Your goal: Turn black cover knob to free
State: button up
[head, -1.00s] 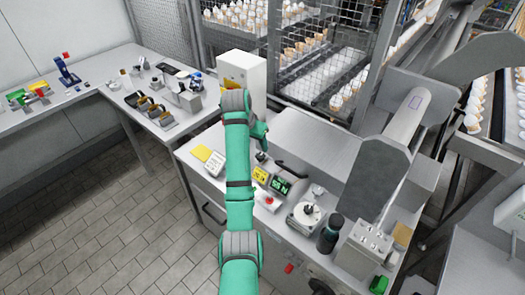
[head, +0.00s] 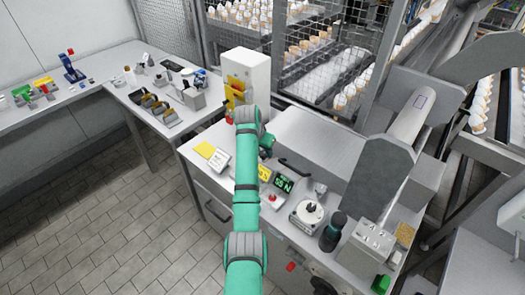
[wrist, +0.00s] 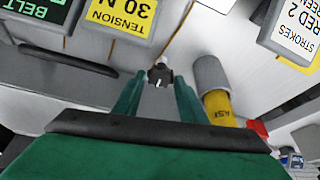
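The small black knob (wrist: 160,75) shows in the wrist view, with a pale mark on its face and a light stem behind it. My gripper (wrist: 158,90) has its two green fingers apart, one on each side of the knob. The knob lies at about the fingertips, with a visible gap to each finger; I cannot tell whether it is deep enough between them. In the head view my gripper (head: 267,148) is over the back of the grey bench machine, and my arm hides the knob there.
A yellow and grey cylinder (wrist: 214,90) stands close right of the fingers in the wrist view. The yellow tension sign (wrist: 119,18), green belt display (wrist: 40,10) and black handle bar (wrist: 65,62) lie left. A white cabinet (head: 246,75) stands behind my arm.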

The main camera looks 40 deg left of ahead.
jog(key=c, duration=0.6)
jog(key=shift+o, duration=0.2)
jog(key=shift+n, duration=0.3)
jog(key=n, duration=0.1)
jog(key=n+y, duration=0.1)
jog(key=n, duration=0.1)
jog(key=shift+w+d+n+y, duration=0.1)
jog(key=shift+d+n+y, duration=0.15)
jog(key=shift+n+y, duration=0.05)
jog(key=n, duration=0.2)
jog(key=n+g+y, duration=0.1)
jog(key=n, duration=0.1)
jog(key=shift+w+d+r+n+g, duration=0.1)
jog(key=shift+n+g, duration=0.2)
jog(key=n+g, duration=0.1)
jog(key=n, duration=0.1)
jog(key=n+y, duration=0.1)
jog(key=n, duration=0.2)
jog(key=shift+w+g, duration=0.15)
jog(key=shift+g, duration=0.25)
jog(key=shift+w+n+g, duration=0.15)
jog(key=shift+n+g, duration=0.55)
jog(key=shift+n, duration=1.5)
